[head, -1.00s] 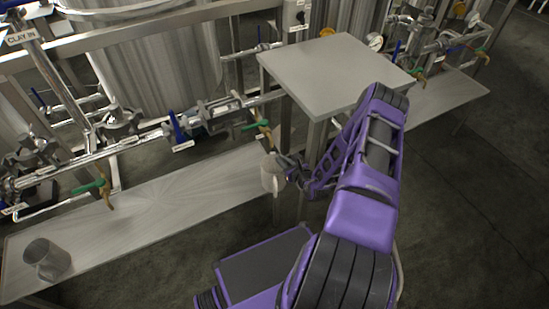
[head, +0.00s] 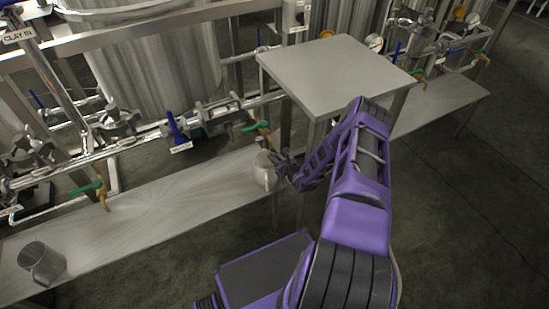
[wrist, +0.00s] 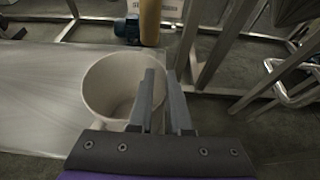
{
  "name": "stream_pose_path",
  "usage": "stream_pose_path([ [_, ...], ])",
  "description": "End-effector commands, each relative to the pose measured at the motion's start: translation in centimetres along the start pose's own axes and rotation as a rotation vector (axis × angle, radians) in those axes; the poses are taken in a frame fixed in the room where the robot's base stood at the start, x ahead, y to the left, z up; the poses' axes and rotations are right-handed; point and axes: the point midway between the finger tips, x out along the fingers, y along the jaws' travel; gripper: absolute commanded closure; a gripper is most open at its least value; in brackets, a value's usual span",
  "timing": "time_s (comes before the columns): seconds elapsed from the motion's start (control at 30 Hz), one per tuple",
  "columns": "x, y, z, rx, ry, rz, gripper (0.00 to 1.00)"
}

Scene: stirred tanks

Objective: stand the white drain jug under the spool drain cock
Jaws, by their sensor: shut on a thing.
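The white drain jug (head: 264,172) is upright at the right end of the long steel shelf. In the wrist view the jug (wrist: 105,82) shows its open, empty mouth. My gripper (head: 282,170) is shut on the jug's right side; in the wrist view its two fingers (wrist: 163,95) close at the rim. The drain cock with a green handle (head: 255,127) and a brass spout (head: 267,136) is just above the jug. In the wrist view a brass pipe (wrist: 150,22) hangs beyond the jug's rim. Whether the jug's base touches the shelf is hard to tell.
The shelf (head: 150,215) is mostly bare. A grey metal jug (head: 42,263) stands at its left end. Another green-handled cock (head: 87,187) hangs over the shelf on the left. A square steel table (head: 335,70) stands close behind my arm. Pipework runs along the back.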

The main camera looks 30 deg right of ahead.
Motion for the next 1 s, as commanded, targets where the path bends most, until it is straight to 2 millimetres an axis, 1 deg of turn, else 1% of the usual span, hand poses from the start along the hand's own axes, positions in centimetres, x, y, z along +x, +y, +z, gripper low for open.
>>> stream_pose_path([
  [0.07, 0.1, 0.0, -0.2, 0.0, 0.0, 0.0, 1.0],
  [0.1, 0.1, 0.0, -0.3, 0.0, 0.0, 0.0, 0.82],
  [0.27, 0.1, 0.0, -0.3, 0.0, 0.001, 0.0, 0.53],
  [0.53, 0.1, 0.0, -0.2, 0.0, 0.0, 0.0, 0.53],
  [0.63, -0.1, 0.0, 0.1, -0.001, 0.0, 0.0, 0.53],
  [0.77, -1.9, -0.1, 0.2, 0.0, 0.002, 0.0, 0.53],
  [1.0, -7.2, 0.0, 0.2, 0.001, 0.003, -0.001, 0.53],
])
